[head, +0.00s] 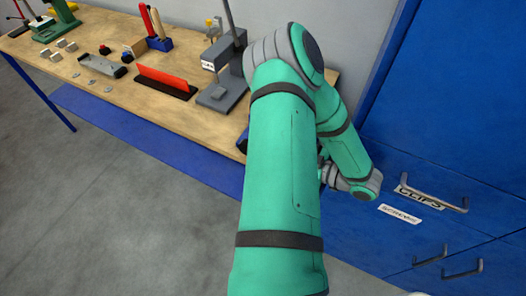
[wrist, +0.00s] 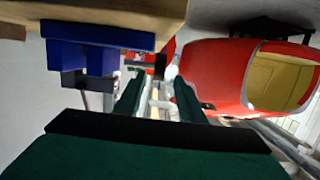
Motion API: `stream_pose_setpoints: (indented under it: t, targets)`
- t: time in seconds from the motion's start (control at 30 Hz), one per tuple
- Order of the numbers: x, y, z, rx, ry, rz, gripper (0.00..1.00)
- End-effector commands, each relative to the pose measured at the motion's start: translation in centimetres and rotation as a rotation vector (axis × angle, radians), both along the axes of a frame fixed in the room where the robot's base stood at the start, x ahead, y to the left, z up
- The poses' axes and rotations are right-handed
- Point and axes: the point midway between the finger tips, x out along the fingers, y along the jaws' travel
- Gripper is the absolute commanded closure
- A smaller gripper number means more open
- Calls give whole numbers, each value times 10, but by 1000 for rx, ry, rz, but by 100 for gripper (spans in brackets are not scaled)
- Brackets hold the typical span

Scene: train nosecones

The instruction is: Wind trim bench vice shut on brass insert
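In the wrist view, a blue bench vice (wrist: 85,58) sits at the wooden bench edge, with dark grey parts and a pale rod. A small blue part of it (head: 243,141) shows beside my arm in the head view. The two green fingers of my gripper (wrist: 157,85) stand apart, to the right of the vice's blue body. Thin metal bars show between and beyond the fingertips; I cannot tell whether the fingers touch them. My arm hides the gripper and most of the vice in the head view. I cannot make out the brass insert or the jaw gap.
The wooden bench (head: 135,95) holds a grey stand (head: 224,75), a red strip in a dark base (head: 165,80), a grey tray (head: 103,66) and small parts. Blue drawers (head: 440,215) stand at right. A red shell with a yellow inside (wrist: 225,75) is close right of my gripper.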

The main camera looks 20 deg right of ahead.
Motion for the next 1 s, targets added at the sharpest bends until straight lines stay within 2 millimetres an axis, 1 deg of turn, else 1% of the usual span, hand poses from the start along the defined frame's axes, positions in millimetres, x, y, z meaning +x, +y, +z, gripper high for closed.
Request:
stream_pose_setpoints:
  t: [0.03,0.2,0.57,0.67,0.73,0.77,0.87,0.9,0.97,1.0]
  targets:
    - [-5,-5,1,0,0,-3,64]
    - [-16,-12,4,1,0,-1,64]
    - [-18,-14,4,0,1,-1,64]
    - [-22,-14,-1,-2,19,1,64]
    - [-32,-15,-12,-7,53,5,64]
    - [-38,-15,-20,-9,77,7,64]
    - [-72,-14,-54,-24,197,25,64]
    - [-92,-13,-71,-34,265,36,64]
    - [-129,-13,-97,-49,382,56,64]
    - [-155,-12,-113,-58,460,72,64]
